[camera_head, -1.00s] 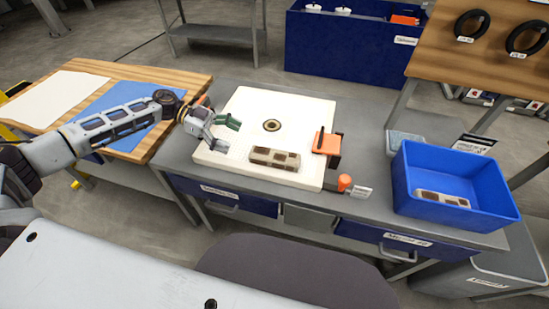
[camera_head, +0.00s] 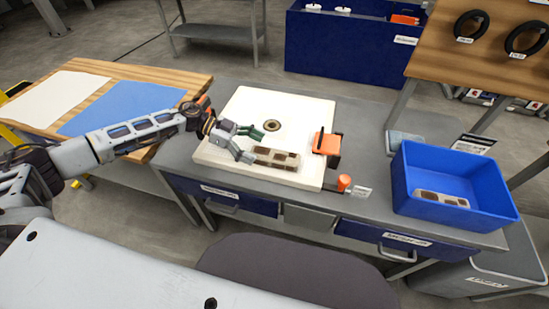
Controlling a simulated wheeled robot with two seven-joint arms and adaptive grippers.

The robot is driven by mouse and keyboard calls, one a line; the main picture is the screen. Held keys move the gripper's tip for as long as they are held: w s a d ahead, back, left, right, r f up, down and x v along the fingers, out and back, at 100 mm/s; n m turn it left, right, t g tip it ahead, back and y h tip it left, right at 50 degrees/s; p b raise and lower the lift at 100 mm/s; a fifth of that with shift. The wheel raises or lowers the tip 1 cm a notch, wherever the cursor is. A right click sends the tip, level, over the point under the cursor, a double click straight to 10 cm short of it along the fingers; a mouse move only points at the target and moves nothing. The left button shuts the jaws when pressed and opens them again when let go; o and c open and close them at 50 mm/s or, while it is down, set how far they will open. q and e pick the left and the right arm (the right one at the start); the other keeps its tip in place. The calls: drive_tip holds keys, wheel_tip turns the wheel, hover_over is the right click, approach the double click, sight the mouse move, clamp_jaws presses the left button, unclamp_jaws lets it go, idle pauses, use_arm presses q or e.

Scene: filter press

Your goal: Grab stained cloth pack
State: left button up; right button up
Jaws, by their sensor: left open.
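A stained cloth pack (camera_head: 277,158), pale with brown patches, lies flat on the white filter plate (camera_head: 300,110) near its front edge. My left gripper (camera_head: 252,144) is open over the plate, its fingers pointing right, just left of the pack. One finger is close to the pack's left end; I cannot tell whether it touches. A second stained pack (camera_head: 441,198) lies in the blue bin (camera_head: 455,223) on the right. My right gripper is not in view.
An orange and black clamp (camera_head: 327,143) stands at the plate's right edge, with an orange knob (camera_head: 344,182) in front. The plate has a dark centre hole (camera_head: 272,125). A wooden table (camera_head: 150,77) with a white and a blue cloth is at left.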

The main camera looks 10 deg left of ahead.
sight(273, 154)
use_arm(q)
drive_tip(key=shift+d+f, duration=0.15)
drive_tip(key=shift+d, duration=0.35)
drive_tip(key=x, duration=0.2)
drive_tip(key=shift+w+d, duration=0.15)
drive_tip(key=shift+d, duration=0.25)
drive_tip(key=shift+d+f, duration=0.3)
drive_tip(key=shift+d, duration=0.35)
drive_tip(key=c, duration=1.2)
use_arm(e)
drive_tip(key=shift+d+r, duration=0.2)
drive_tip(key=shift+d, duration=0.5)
